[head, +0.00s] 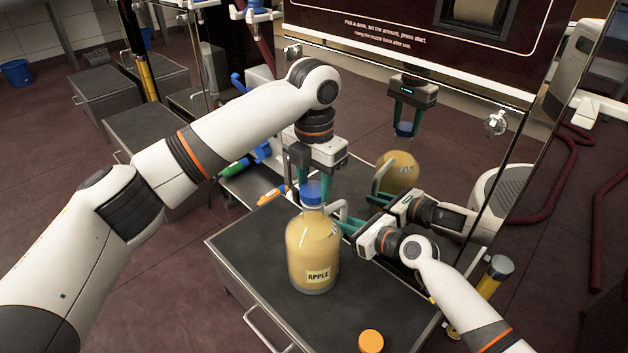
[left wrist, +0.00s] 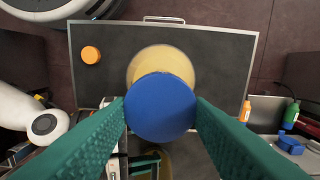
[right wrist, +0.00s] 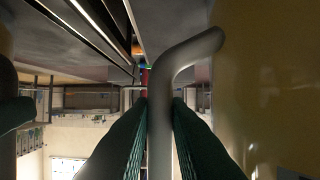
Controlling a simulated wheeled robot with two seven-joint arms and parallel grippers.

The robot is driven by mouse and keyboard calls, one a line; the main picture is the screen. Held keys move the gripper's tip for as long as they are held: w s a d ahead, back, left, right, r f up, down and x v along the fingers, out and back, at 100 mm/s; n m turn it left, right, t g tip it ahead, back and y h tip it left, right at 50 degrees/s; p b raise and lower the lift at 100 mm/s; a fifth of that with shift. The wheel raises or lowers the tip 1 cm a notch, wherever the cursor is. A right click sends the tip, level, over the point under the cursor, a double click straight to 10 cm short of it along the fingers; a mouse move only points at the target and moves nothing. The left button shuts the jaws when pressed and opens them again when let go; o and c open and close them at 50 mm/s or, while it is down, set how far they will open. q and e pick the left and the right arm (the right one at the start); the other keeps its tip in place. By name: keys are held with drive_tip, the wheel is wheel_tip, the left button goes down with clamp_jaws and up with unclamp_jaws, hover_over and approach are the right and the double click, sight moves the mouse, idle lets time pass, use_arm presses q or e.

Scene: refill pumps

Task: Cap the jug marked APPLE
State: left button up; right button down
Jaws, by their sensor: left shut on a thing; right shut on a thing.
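The APPLE jug (head: 312,258), clear with a pale yellow fill, stands upright on the dark cart top (head: 262,236). My left gripper (head: 312,184) points down over its neck and is shut on a blue cap (head: 312,195). In the left wrist view the blue cap (left wrist: 160,107) sits between the green fingers and hides the mouth of the jug (left wrist: 160,62). The cap is at the neck, but I cannot tell whether it is seated. My right gripper (head: 352,228) is shut on the jug's grey handle (right wrist: 160,110), at the jug's right side.
An orange cap (head: 370,341) lies on the cart top near its front edge. Orange and green bottles (head: 232,168) lie behind on a lower surface. The shiny dispenser panel (head: 450,150) stands close behind and mirrors the jug and arm. The cart top left of the jug is clear.

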use_arm(q)
drive_tip(key=o, duration=1)
drive_tip(key=shift+c, duration=0.2)
drive_tip(key=shift+r, duration=2.3)
